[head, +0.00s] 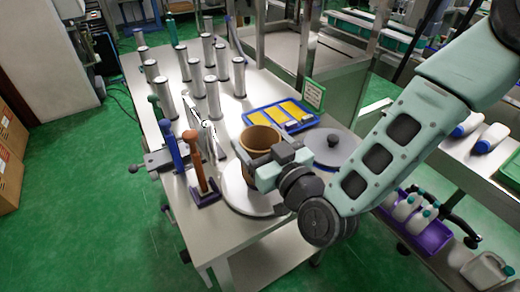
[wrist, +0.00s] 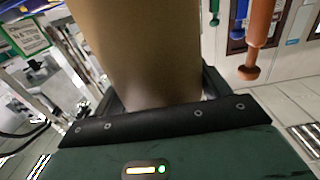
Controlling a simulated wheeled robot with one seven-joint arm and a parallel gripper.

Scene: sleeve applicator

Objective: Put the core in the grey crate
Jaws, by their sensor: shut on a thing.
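The core, a brown open-topped cardboard tube (head: 260,138), stands upright over the white round plate (head: 238,198) at the table's front. My gripper (head: 268,165) is shut on the core from the right side, partly hiding it. In the wrist view the core (wrist: 140,50) rises between the jaws and fills the upper middle; the fingertips are hidden behind it. I cannot tell whether the core's bottom touches the plate. I cannot make out a grey crate in either view.
Several silver cylinders (head: 211,98) stand on the table's far left. Orange-handled (head: 200,165) and blue-handled (head: 170,145) tools stand just left of the core. A blue tray with yellow pads (head: 283,115) and a grey knobbed disc (head: 345,145) lie behind. A purple bin (head: 428,228) sits on the right shelf.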

